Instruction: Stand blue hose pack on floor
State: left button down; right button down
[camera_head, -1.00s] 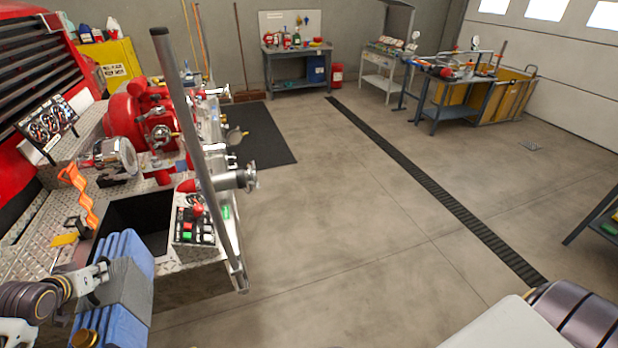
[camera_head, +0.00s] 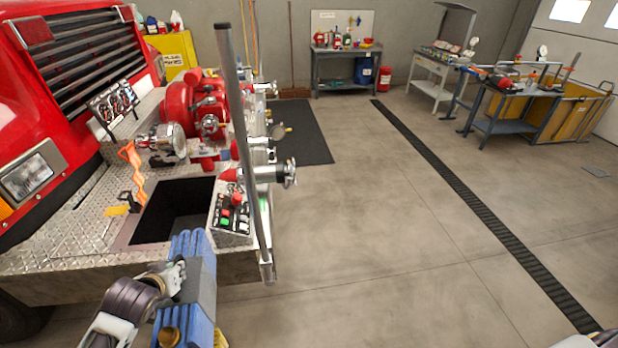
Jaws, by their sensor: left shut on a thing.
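The blue hose pack (camera_head: 200,250), a folded bundle with a grey band and a brass coupling at its lower end, is at the bottom left in the head view. My left gripper (camera_head: 178,275) is shut on it from the left side. The pack is held up in front of the truck's bumper, near the open dark bumper well (camera_head: 172,212). Its lower end runs off the bottom of the picture. The concrete floor (camera_head: 350,260) is open to the right. Only a small piece of my right arm shows at the bottom right corner; its gripper is out of view.
A tall grey post (camera_head: 243,140) stands at the bumper's right edge beside a control box (camera_head: 232,215) and protruding valves. The red pump (camera_head: 195,105) sits behind the well. Workbenches (camera_head: 345,68) stand at the back. A dark drain strip (camera_head: 470,205) crosses the floor.

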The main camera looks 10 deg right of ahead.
aim_at(192, 275)
pick_arm(q)
jog(key=s+d, duration=0.1)
jog(key=d, duration=0.1)
jog(key=s+d, duration=0.1)
jog(key=shift+s+d+f, duration=0.1)
jog(key=shift+s+f, duration=0.2)
jog(key=shift+r, duration=0.1)
jog(key=shift+w, duration=0.1)
dwell(0.4)
